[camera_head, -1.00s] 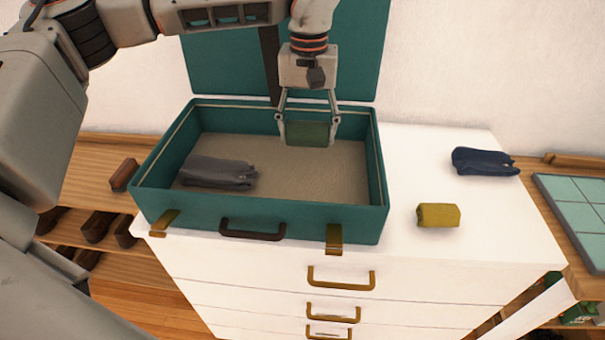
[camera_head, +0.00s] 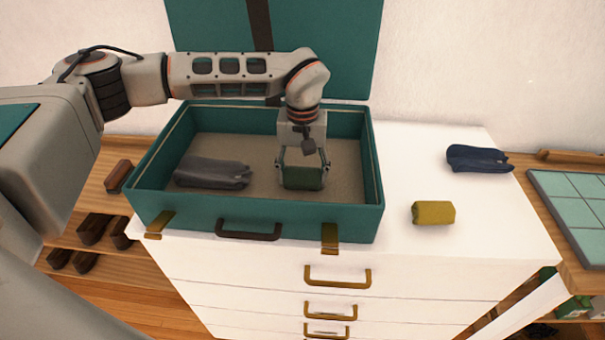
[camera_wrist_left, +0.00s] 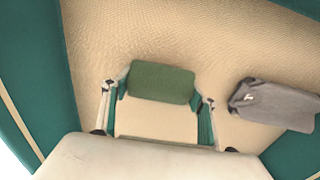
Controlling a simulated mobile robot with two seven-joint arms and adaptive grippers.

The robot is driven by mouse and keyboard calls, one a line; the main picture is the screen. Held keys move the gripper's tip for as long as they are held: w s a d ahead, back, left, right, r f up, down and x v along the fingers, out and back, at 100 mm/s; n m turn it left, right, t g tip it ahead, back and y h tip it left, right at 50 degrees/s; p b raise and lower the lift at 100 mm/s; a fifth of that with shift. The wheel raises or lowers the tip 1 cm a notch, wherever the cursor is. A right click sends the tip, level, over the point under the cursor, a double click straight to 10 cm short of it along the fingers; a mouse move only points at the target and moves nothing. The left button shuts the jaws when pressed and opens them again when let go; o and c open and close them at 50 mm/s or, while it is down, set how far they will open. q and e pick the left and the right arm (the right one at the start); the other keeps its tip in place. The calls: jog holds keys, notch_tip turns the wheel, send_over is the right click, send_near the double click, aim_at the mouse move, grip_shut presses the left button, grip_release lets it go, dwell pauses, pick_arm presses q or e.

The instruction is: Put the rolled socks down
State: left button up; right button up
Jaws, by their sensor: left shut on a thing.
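The rolled socks (camera_head: 303,178) are a dark green bundle. My left gripper (camera_head: 302,168) is shut on them, inside the open teal suitcase (camera_head: 190,218), right of its middle. In the left wrist view the green rolled socks (camera_wrist_left: 160,82) sit between the two fingertips (camera_wrist_left: 160,90), over the beige lining. Whether they touch the suitcase floor I cannot tell. My right gripper is not in view.
A folded grey garment (camera_head: 212,173) lies in the suitcase's left part; it also shows in the left wrist view (camera_wrist_left: 275,105). A mustard roll (camera_head: 433,213) and a folded navy garment (camera_head: 478,159) lie on the white dresser top (camera_head: 400,160). The suitcase lid (camera_head: 350,50) stands open behind.

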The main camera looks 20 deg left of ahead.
aim_at(303, 169)
pick_arm(q)
jog(key=o, duration=1)
jog(key=shift+f, duration=0.15)
jog(key=shift+o, duration=0.2)
notch_tip(303, 169, up, 12)
jog(key=shift+r+b, duration=0.25)
jog(key=shift+b, duration=0.05)
